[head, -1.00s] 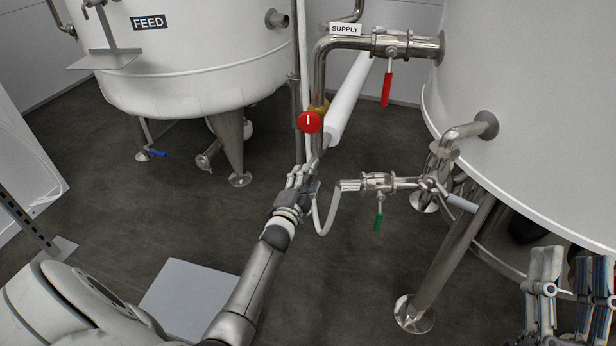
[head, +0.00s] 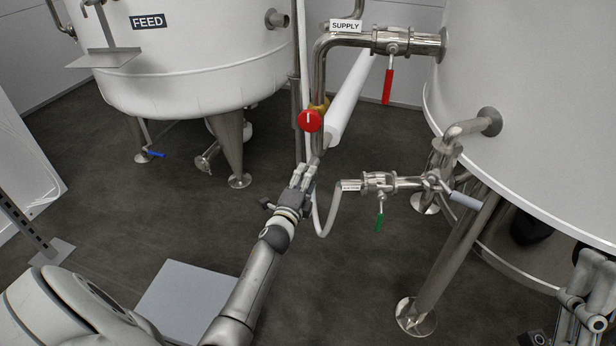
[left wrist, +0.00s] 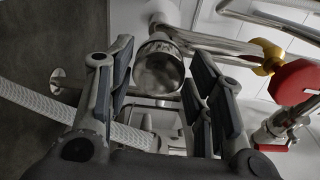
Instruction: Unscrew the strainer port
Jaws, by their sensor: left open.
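My left gripper (head: 304,176) is at the lower end of the vertical steel pipe, below the red round knob (head: 310,121). In the left wrist view the left gripper (left wrist: 172,95) is open. A round, shiny metal cap (left wrist: 158,68), which looks like the strainer port, shows between its two fingers, with gaps at both sides. In the head view my gripper hides this cap. My right gripper (head: 588,292) is partly in view at the lower right edge, and its opening does not show clearly.
A braided hose (left wrist: 40,105) passes close to the left fingers, and a pale hose (head: 325,222) hangs beside the gripper in the head view. A valve with a green handle (head: 380,221) is at the right. The red knob also shows in the wrist view (left wrist: 295,82).

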